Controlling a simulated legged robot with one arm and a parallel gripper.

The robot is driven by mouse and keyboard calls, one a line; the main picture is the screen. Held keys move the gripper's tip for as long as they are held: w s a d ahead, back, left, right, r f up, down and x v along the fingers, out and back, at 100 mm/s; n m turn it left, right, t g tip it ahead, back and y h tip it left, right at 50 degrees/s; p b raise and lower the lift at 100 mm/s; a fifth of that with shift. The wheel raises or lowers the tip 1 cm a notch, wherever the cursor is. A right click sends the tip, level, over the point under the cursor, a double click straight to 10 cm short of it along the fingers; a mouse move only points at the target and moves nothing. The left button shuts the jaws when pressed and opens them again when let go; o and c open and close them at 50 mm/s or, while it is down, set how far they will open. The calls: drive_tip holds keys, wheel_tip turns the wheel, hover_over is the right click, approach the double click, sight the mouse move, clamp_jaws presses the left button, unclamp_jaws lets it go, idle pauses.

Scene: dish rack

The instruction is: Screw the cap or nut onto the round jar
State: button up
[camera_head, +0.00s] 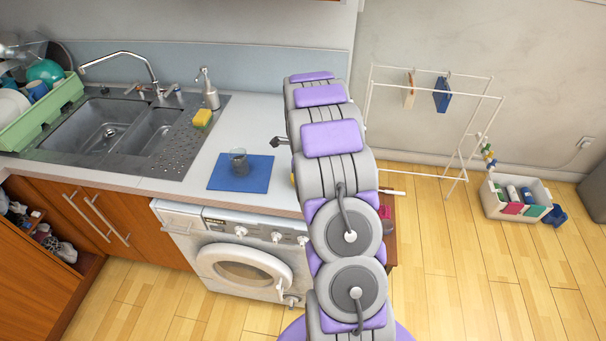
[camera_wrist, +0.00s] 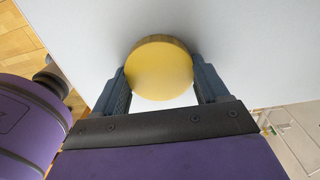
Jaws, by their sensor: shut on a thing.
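In the wrist view, a round flat yellow cap (camera_wrist: 160,72) sits between the two dark fingers of my gripper (camera_wrist: 160,66). The fingers are shut on its sides, and I see its top face. Whatever is beneath the cap is hidden, so I cannot tell whether it rests on the round jar. No jar body shows there. In the head view my arm covers the gripper and most of the cap; only a sliver of yellow shows at the arm's left edge. A grey see-through cup-like vessel (camera_head: 239,162) stands on a blue mat (camera_head: 223,183), left of my arm.
The white countertop (camera_head: 262,118) is clear between the blue mat and my arm. A sink (camera_head: 103,127), a yellow sponge (camera_head: 202,118) and a soap dispenser (camera_head: 208,90) are further left. A washing machine (camera_head: 235,250) stands below. A drying rack (camera_head: 432,125) stands on the right.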

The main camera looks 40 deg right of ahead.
drive_tip(key=shift+w+a+r+p, duration=0.15)
drive_tip(key=shift+r+p, duration=0.15)
drive_tip(key=shift+r, duration=0.25)
drive_tip(key=shift+r+p, duration=0.95)
drive_tip(key=shift+r, duration=1.45)
